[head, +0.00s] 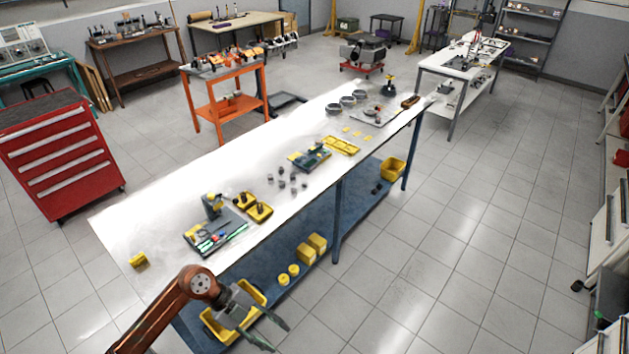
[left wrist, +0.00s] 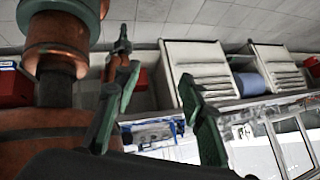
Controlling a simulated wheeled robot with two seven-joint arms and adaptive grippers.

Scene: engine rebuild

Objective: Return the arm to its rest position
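My left arm comes in at the bottom left of the head view. My left gripper (head: 276,336) is beyond the near long edge of the white-topped workbench (head: 290,215), over the floor side. Its two fingers are apart with nothing between them. The left wrist view shows the same gripper (left wrist: 160,82) with its green-tipped fingers spread and empty. Orange-brown links of my own body fill the left of that view.
A yellow bin (head: 222,325) on the bench's lower shelf lies behind my left gripper. A small yellow block (head: 139,260) sits at the bench's near left. A tool tray (head: 215,240) and yellow trays stand farther along. The tiled floor (head: 420,290) at right is clear.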

